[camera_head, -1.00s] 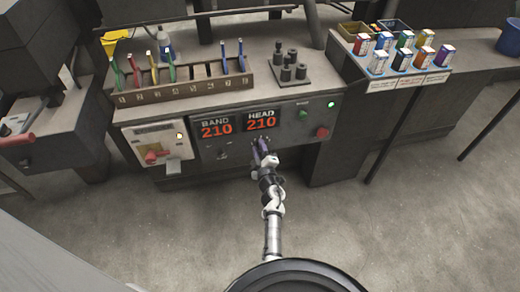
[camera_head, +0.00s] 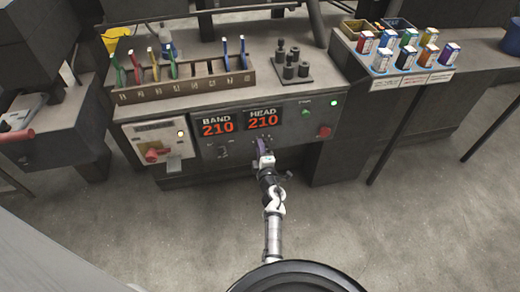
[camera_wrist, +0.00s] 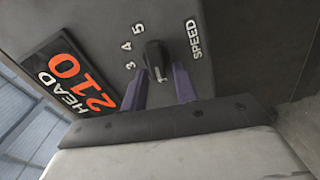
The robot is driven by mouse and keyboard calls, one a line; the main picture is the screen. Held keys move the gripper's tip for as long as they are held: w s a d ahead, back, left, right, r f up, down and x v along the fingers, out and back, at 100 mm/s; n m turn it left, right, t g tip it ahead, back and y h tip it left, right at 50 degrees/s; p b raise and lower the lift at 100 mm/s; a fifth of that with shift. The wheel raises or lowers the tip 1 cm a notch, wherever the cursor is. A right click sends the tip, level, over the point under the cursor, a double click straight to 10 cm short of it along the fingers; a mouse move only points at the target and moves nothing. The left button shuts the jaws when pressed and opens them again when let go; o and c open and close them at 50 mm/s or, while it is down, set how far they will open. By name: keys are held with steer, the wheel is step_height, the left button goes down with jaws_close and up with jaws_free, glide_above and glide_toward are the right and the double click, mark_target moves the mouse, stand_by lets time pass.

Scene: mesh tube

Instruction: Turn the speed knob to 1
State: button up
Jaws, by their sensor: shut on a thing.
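The speed knob (camera_wrist: 156,58) is a dark knob on the grey panel in the wrist view, beside the word SPEED and the printed numbers 3, 4 and 5. Its pale mark lies at the knob's lower end, toward my gripper. The numbers 1 and 2 do not show. My gripper (camera_wrist: 160,74) has its two purple fingers on either side of the knob and is shut on it. In the head view my gripper (camera_head: 262,144) is at the panel just below the HEAD display (camera_head: 263,118) and hides the knob.
The BAND display (camera_head: 217,126) and HEAD display both read 210. A pale switch panel (camera_head: 158,142) with a red handle is at left. A green button (camera_head: 305,113) and a red button (camera_head: 324,132) are at right. A rack (camera_head: 185,88) stands on top.

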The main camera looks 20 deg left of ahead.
steer(key=shift+f, duration=0.1)
steer(key=o, duration=0.6)
steer(key=shift+o, duration=0.2)
steer(key=shift+s+d, duration=0.1)
steer(key=p+v, duration=0.4)
steer(key=v, duration=0.9)
steer(key=shift+s+d, duration=0.25)
